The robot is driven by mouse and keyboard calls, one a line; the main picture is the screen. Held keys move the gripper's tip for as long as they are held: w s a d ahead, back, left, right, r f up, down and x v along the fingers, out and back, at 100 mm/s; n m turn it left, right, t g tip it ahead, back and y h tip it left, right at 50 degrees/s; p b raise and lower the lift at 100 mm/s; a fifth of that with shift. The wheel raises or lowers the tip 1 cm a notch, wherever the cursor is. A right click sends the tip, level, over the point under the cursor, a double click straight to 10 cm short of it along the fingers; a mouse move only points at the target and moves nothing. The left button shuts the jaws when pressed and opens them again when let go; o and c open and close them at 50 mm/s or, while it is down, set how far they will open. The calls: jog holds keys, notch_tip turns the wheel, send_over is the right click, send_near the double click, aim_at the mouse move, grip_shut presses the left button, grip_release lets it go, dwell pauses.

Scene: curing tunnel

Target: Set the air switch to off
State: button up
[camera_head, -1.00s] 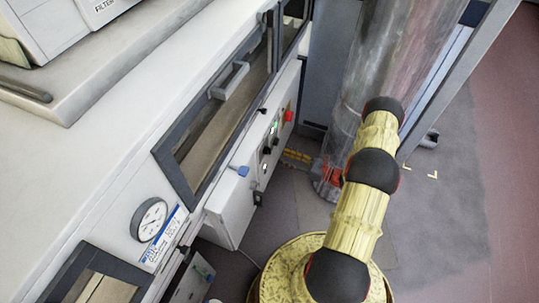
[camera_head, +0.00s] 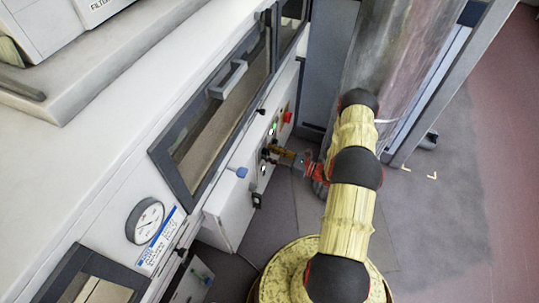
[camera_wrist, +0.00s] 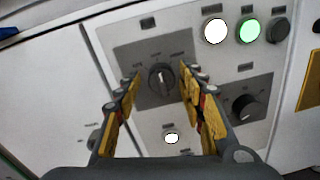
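In the wrist view a dark rotary switch (camera_wrist: 161,79) with a pale pointer mark sits on a grey plate (camera_wrist: 127,57) on the white panel. The pointer looks close to upright. A second dark round knob (camera_wrist: 245,107) is on another grey plate at lower right. The labels are too blurred to read, so I cannot tell which one is the air switch. My gripper (camera_wrist: 159,74) is open, with its yellow-padded fingers on either side of the first switch, not visibly touching it. In the head view my gripper (camera_head: 274,153) is at the control box front, hiding part of it.
A white lamp (camera_wrist: 215,31), a lit green lamp (camera_wrist: 249,29) and a dark button (camera_wrist: 279,29) are above. A small white lamp (camera_wrist: 171,137) is below. A large pipe (camera_head: 372,60) stands behind my arm.

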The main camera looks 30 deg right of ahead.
jog(key=c, duration=0.9)
jog(key=shift+a, duration=0.1)
jog(key=n+b, duration=0.2)
jog(key=n, duration=0.3)
jog(key=shift+s+f+n, duration=0.1)
jog(key=shift+f+n, duration=0.05)
jog(key=shift+n, duration=0.15)
jog(key=shift+n+y+b, duration=0.3)
jog(key=shift+n+b, duration=0.6)
jog(key=shift+n, duration=1.4)
jog(key=o, duration=1.1)
jog(key=shift+o, duration=0.2)
